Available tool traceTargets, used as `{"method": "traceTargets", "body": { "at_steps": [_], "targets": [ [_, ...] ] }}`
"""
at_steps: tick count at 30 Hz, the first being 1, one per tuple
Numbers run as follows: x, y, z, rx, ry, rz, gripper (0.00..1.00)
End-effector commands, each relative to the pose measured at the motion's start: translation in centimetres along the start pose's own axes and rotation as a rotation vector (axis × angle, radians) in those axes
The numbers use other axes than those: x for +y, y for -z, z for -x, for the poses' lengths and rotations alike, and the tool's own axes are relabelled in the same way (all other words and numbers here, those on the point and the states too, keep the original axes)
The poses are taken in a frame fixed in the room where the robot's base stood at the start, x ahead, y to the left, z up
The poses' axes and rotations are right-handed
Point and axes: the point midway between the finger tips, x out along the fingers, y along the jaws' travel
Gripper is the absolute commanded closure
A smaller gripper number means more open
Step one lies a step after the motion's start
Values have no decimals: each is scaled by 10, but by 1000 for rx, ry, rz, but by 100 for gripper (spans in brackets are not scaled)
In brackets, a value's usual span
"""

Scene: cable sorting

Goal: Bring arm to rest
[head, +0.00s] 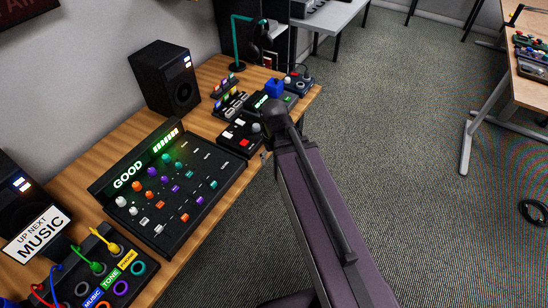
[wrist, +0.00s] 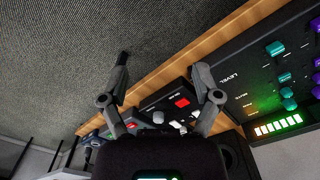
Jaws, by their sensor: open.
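My gripper (wrist: 160,64) shows in the wrist view with its two grey fingers spread apart and nothing between them. In the wrist view it is over the wooden table's edge (wrist: 180,54), with a small black box with red and white buttons (wrist: 168,108) beyond the fingers. In the head view my arm reaches up from the bottom right to the table's right edge, and it mostly hides the gripper. A cable panel (head: 100,270) at the lower left holds yellow, green, blue and red plugs, apart from my arm.
A mixing console (head: 165,185) reading GOOD lies mid-table. A button box (head: 240,133), a blue device (head: 274,88) and a joystick box (head: 298,80) stand near my arm's end. Speakers (head: 165,78) line the wall. The carpet (head: 420,200) at right is largely clear.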

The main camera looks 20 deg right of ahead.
Motion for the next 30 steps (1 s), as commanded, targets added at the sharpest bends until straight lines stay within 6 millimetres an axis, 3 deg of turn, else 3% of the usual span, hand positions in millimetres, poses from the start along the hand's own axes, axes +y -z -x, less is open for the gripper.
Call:
{"method": "traceTargets", "body": {
  "at_steps": [6,12,30],
  "targets": [
    [0,-1,0,0,0,-1,19],
    [-1,-17,0,0,0,-57,19],
    [-1,-16,0,0,0,-60,19]
  ]
}}
